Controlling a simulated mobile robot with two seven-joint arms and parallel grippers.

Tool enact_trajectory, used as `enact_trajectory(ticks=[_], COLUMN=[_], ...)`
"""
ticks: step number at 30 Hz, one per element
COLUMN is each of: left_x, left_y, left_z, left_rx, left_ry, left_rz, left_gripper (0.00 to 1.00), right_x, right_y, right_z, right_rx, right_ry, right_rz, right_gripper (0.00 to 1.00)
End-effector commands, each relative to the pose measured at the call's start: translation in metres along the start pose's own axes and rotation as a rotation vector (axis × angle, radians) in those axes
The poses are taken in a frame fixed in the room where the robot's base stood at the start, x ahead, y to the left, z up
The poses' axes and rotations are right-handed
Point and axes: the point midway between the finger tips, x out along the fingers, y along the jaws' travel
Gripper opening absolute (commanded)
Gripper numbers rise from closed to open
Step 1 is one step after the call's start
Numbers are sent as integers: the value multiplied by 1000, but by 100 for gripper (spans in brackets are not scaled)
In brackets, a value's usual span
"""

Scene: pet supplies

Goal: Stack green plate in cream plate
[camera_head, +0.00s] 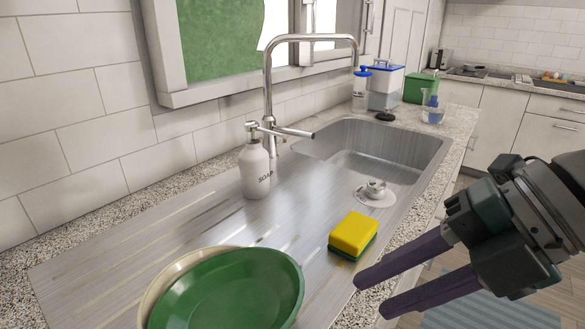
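A green plate (230,292) lies at the bottom of the view, on the metal drainboard. It sits over a cream plate (163,278), whose rim shows along its left and upper edge. The green plate is offset to the right, and I cannot tell whether it is fully nested. My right gripper (371,295) comes in from the right, to the right of the plates and apart from them. Its two dark purple fingers are spread open with nothing between them. My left gripper is not in view.
A yellow and green sponge (353,235) lies between the plates and the sink basin (385,146). A white soap bottle (255,169) stands by the tall faucet (268,90). Bottles and boxes stand behind the basin. The drainboard (110,265) left of the plates is clear.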

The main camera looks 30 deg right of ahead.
Motion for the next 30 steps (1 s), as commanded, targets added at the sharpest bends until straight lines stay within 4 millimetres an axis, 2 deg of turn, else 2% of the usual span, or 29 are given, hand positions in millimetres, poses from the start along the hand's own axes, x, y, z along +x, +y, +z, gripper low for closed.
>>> enact_trajectory(ticks=[3, 7, 12, 15, 18, 21, 30], left_x=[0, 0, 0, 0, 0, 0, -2], left_y=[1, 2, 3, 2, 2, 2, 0], left_z=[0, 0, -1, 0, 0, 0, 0], left_rx=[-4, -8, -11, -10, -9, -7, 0], left_ry=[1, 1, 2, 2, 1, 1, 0], left_rz=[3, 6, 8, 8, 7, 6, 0], left_gripper=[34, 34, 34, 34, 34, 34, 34], right_x=[12, 22, 22, 18, 14, 12, 11], right_y=[-22, -42, -58, -65, -69, -72, -71], right_z=[-17, -32, -48, -57, -62, -65, -65], right_rx=[326, 779, 1355, 1606, 1760, 1823, 1829], right_ry=[-58, -189, -388, -484, -547, -577, -581], right_rz=[-38, -68, -61, -49, -38, -34, -33], right_gripper=[34, 34, 34, 34, 34, 34, 34])
